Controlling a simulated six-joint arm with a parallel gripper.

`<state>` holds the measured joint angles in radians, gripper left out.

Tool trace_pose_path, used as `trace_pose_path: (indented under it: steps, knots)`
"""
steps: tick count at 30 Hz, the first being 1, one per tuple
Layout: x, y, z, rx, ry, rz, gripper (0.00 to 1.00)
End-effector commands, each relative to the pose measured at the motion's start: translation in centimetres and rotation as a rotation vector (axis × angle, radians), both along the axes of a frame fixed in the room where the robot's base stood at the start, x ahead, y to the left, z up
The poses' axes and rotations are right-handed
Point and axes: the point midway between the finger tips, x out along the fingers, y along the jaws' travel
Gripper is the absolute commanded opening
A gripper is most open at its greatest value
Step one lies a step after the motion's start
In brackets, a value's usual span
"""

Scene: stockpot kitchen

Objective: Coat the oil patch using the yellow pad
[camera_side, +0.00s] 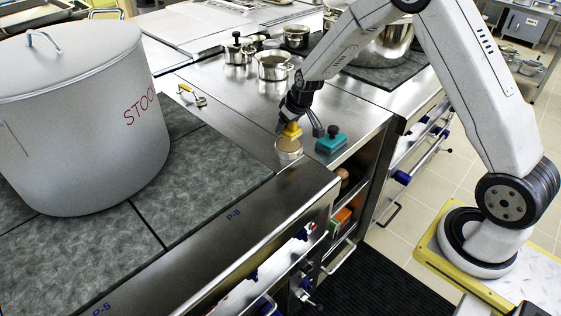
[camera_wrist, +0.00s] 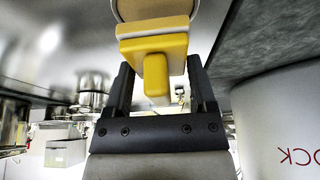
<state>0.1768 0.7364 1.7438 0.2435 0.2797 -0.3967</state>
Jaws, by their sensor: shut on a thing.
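The yellow pad (camera_side: 291,132) is in my gripper (camera_side: 297,124), over a small round tan-topped dish (camera_side: 288,149) on the steel counter. In the wrist view the pad (camera_wrist: 155,43) shows a wide yellow block with a handle, and my gripper (camera_wrist: 158,72) has a dark finger on each side of that handle. The dish's rim (camera_wrist: 115,8) shows just beyond the pad; whether they touch I cannot tell. A teal pad (camera_side: 331,140) with a dark knob sits to the right of the dish. I cannot make out an oil patch.
A large grey stockpot (camera_side: 85,115) stands on the dark hob at left. Small steel pots (camera_side: 273,67) stand behind my gripper. A yellow-handled item (camera_side: 190,95) lies behind and left. The counter's front edge (camera_side: 375,145) is close to the teal pad.

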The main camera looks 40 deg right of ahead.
Motion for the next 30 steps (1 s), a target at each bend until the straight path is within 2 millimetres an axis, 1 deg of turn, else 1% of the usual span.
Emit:
trace_pose_path:
  steps: [15,20,30]
  knots:
    - [0.0,0.0,2.9,0.000,-0.001,0.000,0.25]
    - [0.0,0.0,3.3,0.000,0.000,0.000,0.25]
    - [0.0,0.0,3.3,0.000,0.000,0.000,0.25]
